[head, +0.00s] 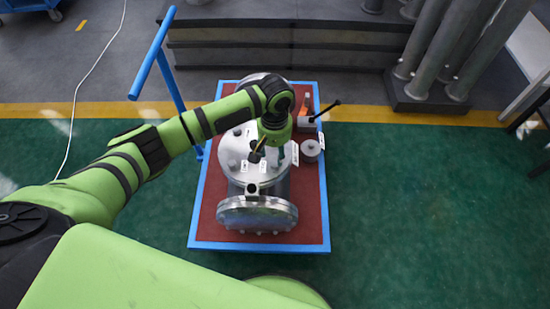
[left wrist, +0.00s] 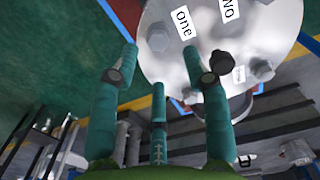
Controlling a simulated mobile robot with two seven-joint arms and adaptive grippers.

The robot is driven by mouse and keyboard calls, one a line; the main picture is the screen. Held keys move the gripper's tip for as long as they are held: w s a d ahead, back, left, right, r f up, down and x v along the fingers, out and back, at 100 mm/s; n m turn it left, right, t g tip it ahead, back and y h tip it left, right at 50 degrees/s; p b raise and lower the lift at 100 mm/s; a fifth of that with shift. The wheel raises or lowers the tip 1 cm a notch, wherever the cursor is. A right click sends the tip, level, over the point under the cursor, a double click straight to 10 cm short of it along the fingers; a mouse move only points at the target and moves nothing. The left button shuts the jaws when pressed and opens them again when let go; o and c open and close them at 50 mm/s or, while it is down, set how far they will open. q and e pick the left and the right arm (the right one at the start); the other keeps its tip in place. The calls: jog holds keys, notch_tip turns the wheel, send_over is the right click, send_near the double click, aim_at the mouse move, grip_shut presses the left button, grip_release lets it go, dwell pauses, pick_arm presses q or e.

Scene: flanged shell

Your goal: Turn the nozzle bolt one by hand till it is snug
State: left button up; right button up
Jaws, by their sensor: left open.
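The flanged shell stands on the cart, with a round pale top flange (head: 236,148) bearing bolts and small white labels. In the left wrist view the pale flange (left wrist: 215,45) fills the upper right, with a label "one" (left wrist: 183,22) and a partly cut-off label "wo". A grey hex bolt head (left wrist: 157,38) sits left of label "one"; I cannot tell for certain that it is nozzle bolt one. My left gripper (head: 260,152), also in the left wrist view (left wrist: 163,60), is open and empty, fingers spread near the flange's edge. My right gripper is not in view.
The shell's front flange (head: 257,226) faces the near side. A grey cylinder (head: 310,149) and a dark-handled tool (head: 325,110) lie on the cart's right. The blue cart frame (head: 326,200) has a handle (head: 152,62) at left.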

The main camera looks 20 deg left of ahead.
aim_at(274, 163)
pick_arm(q)
jog(key=shift+f, duration=2.25)
grip_shut()
